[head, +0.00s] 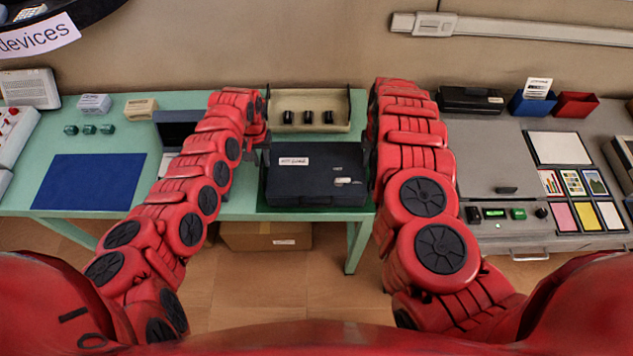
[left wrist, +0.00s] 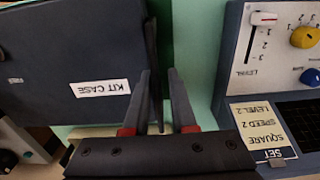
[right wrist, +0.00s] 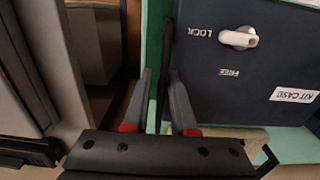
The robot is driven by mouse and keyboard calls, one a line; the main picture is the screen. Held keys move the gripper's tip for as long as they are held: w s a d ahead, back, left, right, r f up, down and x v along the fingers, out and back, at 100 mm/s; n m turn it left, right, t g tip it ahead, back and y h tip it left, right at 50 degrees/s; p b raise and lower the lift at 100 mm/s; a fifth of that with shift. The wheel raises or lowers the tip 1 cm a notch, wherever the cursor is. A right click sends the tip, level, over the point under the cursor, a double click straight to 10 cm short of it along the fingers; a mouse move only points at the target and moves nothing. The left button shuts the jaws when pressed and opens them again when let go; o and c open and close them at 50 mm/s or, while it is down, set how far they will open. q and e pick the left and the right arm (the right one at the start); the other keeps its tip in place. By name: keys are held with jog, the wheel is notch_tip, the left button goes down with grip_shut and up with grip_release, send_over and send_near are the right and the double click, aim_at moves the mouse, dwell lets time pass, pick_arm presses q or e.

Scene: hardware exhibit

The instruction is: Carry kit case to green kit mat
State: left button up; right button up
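The kit case (head: 315,178) is a flat dark navy box with a white label, lying at the front right of the green table. A dark green mat edge (head: 263,207) shows around its front. In the right wrist view the case (right wrist: 245,85) has a white knob turned toward LOCK. My left gripper (head: 262,150) is at the case's left side; in the left wrist view its fingers (left wrist: 160,85) stand apart around a thin dark plate at the case's side. My right gripper (right wrist: 162,85) has its fingers apart at the case's right edge; the arm hides it in the head view.
A blue mat (head: 90,181) lies clear on the table's left. A control device (head: 178,140) stands left of the case, close to my left gripper. A beige tray (head: 309,112) with black parts is behind it. A grey bench (head: 480,150) stands at right. A cardboard box (head: 265,237) sits below.

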pick_arm(q)
jog(key=shift+o, duration=0.6)
jog(key=shift+d+r, duration=0.1)
pick_arm(e)
jog(key=shift+o, duration=0.6)
jog(key=shift+a, duration=0.1)
jog(key=shift+r, duration=0.2)
notch_tip(320, 180, up, 11)
jog(key=shift+w+a+f, duration=0.1)
jog(key=shift+w+a, duration=0.05)
pick_arm(q)
notch_tip(320, 180, up, 12)
pick_arm(e)
jog(key=shift+r, duration=0.45)
jog(key=shift+d, duration=0.2)
